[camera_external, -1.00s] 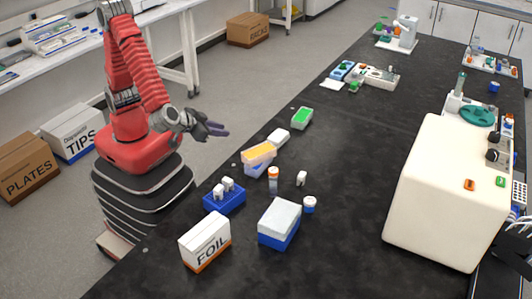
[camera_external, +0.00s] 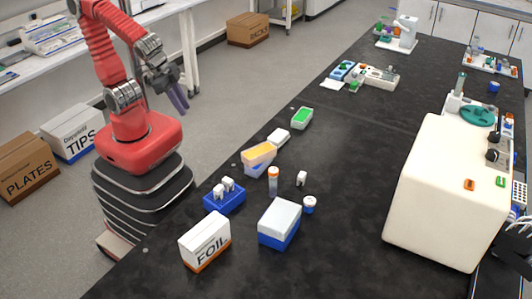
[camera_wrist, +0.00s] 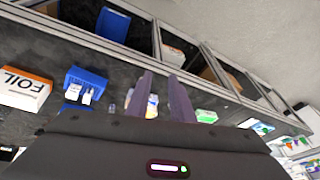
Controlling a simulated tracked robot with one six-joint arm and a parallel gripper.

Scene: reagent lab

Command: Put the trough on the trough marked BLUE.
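My gripper (camera_external: 178,98) is raised beside the bench's left edge, over the floor, with its purple fingers pointing down. The wrist view shows its fingers (camera_wrist: 160,76) apart with nothing held between them. A trough with orange-yellow contents (camera_external: 258,152) sits tilted on or against a white-and-blue trough (camera_external: 253,170) at the bench's left edge. A trough with green contents (camera_external: 302,117) stands farther back; it also shows in the wrist view (camera_wrist: 206,116). A small white tub (camera_external: 279,136) stands between them. No BLUE marking is readable.
A FOIL box (camera_external: 205,242), a blue rack with white pieces (camera_external: 224,200), a blue box with a pale lid (camera_external: 280,222), an orange-capped tube (camera_external: 273,180) and a blue-capped jar (camera_external: 309,204) stand nearby. A large cream machine (camera_external: 440,190) fills the right. The bench middle is clear.

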